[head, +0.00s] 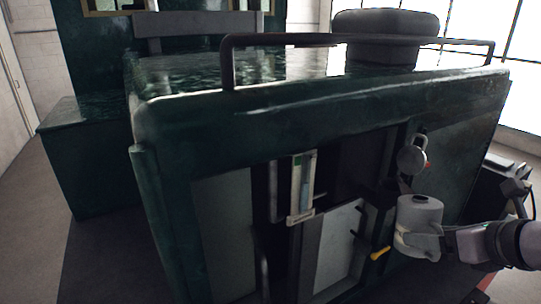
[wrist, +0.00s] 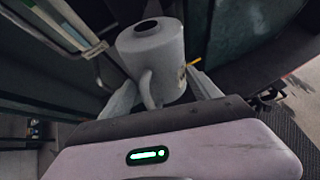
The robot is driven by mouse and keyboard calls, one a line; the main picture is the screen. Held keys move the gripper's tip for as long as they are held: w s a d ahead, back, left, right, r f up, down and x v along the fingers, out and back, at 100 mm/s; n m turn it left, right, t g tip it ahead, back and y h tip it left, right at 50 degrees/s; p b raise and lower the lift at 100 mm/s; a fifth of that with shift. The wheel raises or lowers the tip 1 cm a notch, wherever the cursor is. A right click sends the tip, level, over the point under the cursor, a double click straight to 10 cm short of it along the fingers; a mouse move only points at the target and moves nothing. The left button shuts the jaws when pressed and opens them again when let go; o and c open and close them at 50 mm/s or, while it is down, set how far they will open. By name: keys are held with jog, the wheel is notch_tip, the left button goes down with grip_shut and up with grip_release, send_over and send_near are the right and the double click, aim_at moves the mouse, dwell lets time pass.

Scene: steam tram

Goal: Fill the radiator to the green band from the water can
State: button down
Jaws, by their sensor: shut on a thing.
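The water can (head: 420,212) is a pale grey cylinder with a dark opening on top. It is held roughly upright in front of the tram's green front (head: 300,120). My gripper (head: 418,240) is shut on it. In the wrist view my gripper's fingers (wrist: 162,92) stand either side of the can (wrist: 155,55), with its handle between them. A pale upright gauge (head: 302,185) with a bluish column and a green mark near its top is left of the can. The radiator's filler opening cannot be made out for certain.
A grey rounded fitting (head: 411,157) with a small red part is just above the can. A yellow-ended lever (head: 380,254) is below left. A dark rail (head: 350,40) runs along the tram's top. Open floor (head: 30,200) lies left.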

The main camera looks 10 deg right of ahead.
aim_at(433, 221)
jog(key=shift+s+r+g+p, duration=0.15)
jog(key=shift+r+g+p, duration=0.2)
jog(key=shift+p, duration=0.65)
jog(key=shift+f, duration=0.1)
jog(key=shift+s+r+g+p, duration=0.1)
jog(key=shift+r+g+p, duration=1.15)
jog(key=shift+p, duration=3.3)
jog(key=shift+r+g+p, duration=0.3)
jog(key=shift+r+p, duration=0.7)
jog(key=shift+p, duration=1.3)
jog(key=shift+r, duration=0.1)
jog(key=shift+w+r+g+p, duration=0.25)
jog(key=shift+r+g+p, duration=0.4)
jog(key=shift+p, duration=0.5)
